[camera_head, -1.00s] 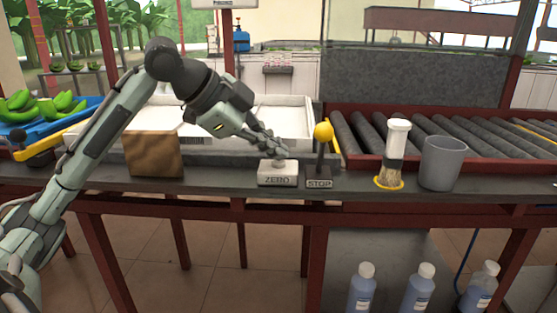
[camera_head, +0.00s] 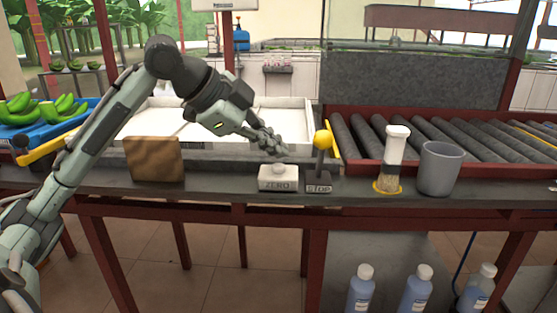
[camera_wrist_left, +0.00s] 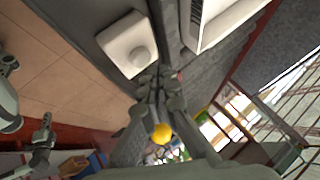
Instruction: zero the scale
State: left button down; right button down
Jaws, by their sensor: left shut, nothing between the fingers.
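The white ZERO box (camera_head: 278,178) with its round pale button (camera_head: 279,168) stands at the front edge of the bench; both also show at the top of the left wrist view (camera_wrist_left: 127,45). My left gripper (camera_head: 280,149) is shut and empty, its fingertips just above and behind the button, with a small gap showing. In the left wrist view its closed fingers (camera_wrist_left: 157,82) sit beside the button. What looks like my right gripper (camera_wrist_left: 43,138) shows small at the lower left of that view; its jaws are unclear.
The STOP lever with a yellow ball (camera_head: 322,140) stands close right of the ZERO box. A brown block (camera_head: 154,159) is left. White trays (camera_head: 215,128) lie behind. A brush (camera_head: 392,160) and grey cup (camera_head: 440,168) stand right, before rollers (camera_head: 460,140).

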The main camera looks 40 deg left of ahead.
aim_at(275, 166)
pick_arm(q)
notch_tip(275, 166, up, 5)
jog(key=p, duration=0.5)
jog(key=shift+f, duration=0.1)
dwell(0.8)
